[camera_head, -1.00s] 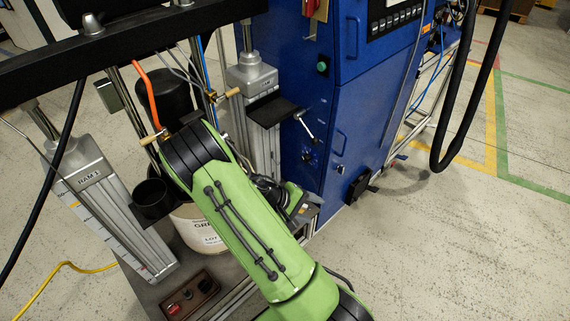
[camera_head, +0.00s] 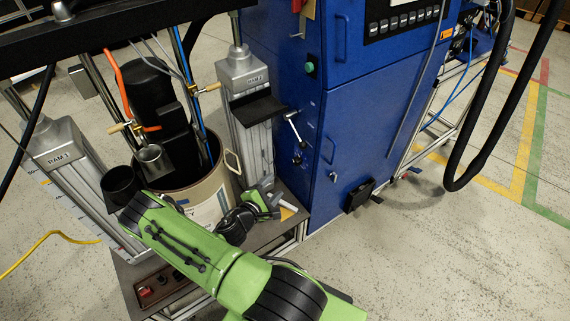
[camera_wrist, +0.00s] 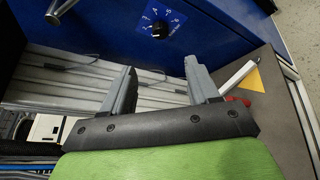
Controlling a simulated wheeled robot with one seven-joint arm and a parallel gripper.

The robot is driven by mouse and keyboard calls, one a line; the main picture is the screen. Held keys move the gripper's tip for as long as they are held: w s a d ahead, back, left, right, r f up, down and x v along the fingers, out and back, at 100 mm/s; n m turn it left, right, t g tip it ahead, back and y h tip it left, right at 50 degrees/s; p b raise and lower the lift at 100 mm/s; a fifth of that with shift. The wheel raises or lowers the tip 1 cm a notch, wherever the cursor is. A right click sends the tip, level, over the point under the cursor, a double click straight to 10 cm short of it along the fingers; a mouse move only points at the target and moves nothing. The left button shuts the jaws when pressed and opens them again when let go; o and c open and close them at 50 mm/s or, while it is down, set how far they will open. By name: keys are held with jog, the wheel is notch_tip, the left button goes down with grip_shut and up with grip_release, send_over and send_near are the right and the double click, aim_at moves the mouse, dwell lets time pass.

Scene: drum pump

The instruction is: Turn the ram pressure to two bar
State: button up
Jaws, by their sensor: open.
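The ram pressure knob appears to be the small black round knob (camera_wrist: 160,30) on the blue cabinet, with white scale marks around it. Its digits are small, and I cannot tell its exact setting. In the head view the knob (camera_head: 298,160) sits below a silver lever (camera_head: 293,127). My gripper (camera_wrist: 162,78) is open, with nothing between its grey fingers. The knob lies beyond the fingertips, near the top of the wrist view, apart from them. In the head view my gripper (camera_head: 270,194) is low, left of and below the knob.
The ram column labelled RAM 2 (camera_head: 240,75) stands left of the knob, with a black shelf (camera_head: 257,108) jutting out. A drum (camera_head: 225,190) stands behind my arm. A black pedal-like block (camera_head: 359,194) is low on the cabinet. Floor to the right is open.

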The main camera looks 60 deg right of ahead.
aim_at(295, 163)
jog(key=b+x, duration=0.3)
jog(key=x, duration=1.1)
jog(key=shift+s+d+b, duration=0.1)
jog(key=shift+d+b, duration=0.2)
jog(key=shift+b, duration=0.1)
jog(key=c, duration=1)
jog(key=shift+r+g+p, duration=0.25)
jog(key=shift+g+p, duration=0.05)
jog(key=shift+p, duration=0.5)
jog(key=shift+f+n+y, duration=0.2)
jog(key=shift+n+y, duration=0.1)
jog(key=shift+n, duration=0.1)
jog(key=o, duration=1)
